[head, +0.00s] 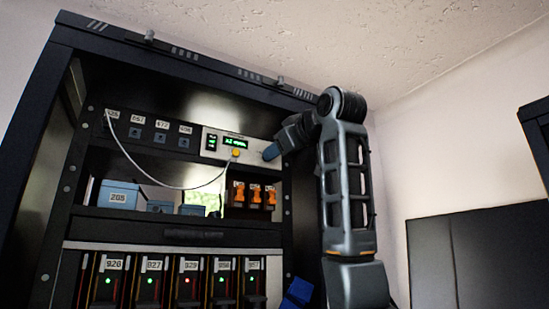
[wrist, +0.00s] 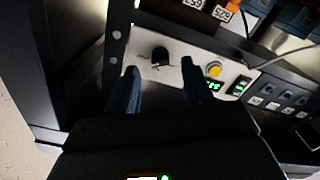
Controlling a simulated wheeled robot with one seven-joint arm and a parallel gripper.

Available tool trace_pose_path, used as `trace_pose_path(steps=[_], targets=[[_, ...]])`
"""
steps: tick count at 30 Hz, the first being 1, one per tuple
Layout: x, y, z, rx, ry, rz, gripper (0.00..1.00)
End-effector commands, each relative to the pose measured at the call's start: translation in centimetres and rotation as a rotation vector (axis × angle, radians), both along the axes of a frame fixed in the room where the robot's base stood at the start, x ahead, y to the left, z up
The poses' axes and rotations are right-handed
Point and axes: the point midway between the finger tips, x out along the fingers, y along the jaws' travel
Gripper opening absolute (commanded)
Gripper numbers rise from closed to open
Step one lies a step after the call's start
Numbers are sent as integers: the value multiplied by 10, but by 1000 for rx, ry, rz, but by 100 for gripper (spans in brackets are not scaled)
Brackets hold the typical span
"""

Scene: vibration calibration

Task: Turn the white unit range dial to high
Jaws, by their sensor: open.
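The white unit (head: 211,154) is a pale panel in the upper part of the rack, with green displays and a yellow button (head: 236,153). In the wrist view the white unit (wrist: 185,79) shows turned over, with its black dial (wrist: 160,56) near the left end. I cannot read the dial's setting.
A pale cable (head: 165,186) hangs from the switch panel (head: 155,132) to the unit's yellow button area. Blue boxes (head: 119,195) and orange-topped parts (head: 255,193) stand on the shelf below. Numbered modules with lights (head: 150,285) fill the lower rack. The rack's right post is close to my arm.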

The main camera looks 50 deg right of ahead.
Motion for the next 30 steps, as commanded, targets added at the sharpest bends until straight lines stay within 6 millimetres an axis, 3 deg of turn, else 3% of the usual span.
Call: trace_pose_path(steps=[3, 9, 30], targets=[[-20, 6, -2, -2, -3, 0, 51], [-38, 11, -1, -1, 0, 1, 51], [-41, 12, -1, -1, 1, 1, 51]])
